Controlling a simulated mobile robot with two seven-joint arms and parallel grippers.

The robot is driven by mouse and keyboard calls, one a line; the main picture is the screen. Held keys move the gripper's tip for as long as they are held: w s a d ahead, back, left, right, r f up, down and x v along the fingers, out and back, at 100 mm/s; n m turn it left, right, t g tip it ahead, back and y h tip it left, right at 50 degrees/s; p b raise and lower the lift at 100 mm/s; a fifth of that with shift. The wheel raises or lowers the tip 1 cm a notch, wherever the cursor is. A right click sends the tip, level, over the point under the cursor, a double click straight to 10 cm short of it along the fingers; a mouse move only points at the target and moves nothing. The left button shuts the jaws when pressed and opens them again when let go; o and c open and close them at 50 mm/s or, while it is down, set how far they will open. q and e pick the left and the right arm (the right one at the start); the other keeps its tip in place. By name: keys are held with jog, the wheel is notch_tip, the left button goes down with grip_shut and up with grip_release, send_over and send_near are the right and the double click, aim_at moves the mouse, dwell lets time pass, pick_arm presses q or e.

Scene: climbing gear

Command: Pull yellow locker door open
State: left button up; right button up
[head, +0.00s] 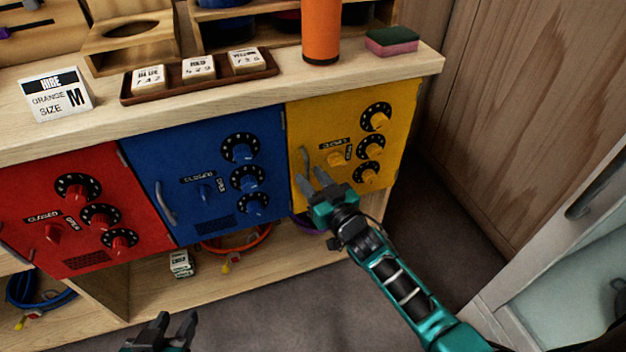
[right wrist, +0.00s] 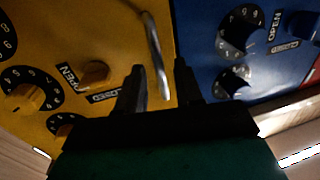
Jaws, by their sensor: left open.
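The yellow locker door (head: 320,120) is at the right end of the counter front and looks shut. It has a curved grey handle (head: 304,164) near its left edge, a yellow OPEN/CLOSED knob (head: 337,159) and three black-ringed number dials (head: 376,117). My right gripper (head: 312,180) is at the lower part of the handle. In the right wrist view its two fingers (right wrist: 160,82) are apart, with the handle (right wrist: 155,55) between them in the picture; I cannot tell whether they touch it. My left gripper (head: 175,328) is open and empty at the bottom edge, low in front of the counter.
The blue door (head: 215,150) and red door (head: 85,200) are shut to the left. A tray of code blocks (head: 200,78), an orange cylinder (head: 321,30) and a sponge (head: 392,41) stand on the counter. A wooden wall (head: 520,110) is at right. Coiled gear lies underneath.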

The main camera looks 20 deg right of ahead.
grip_shut()
dwell(1.2)
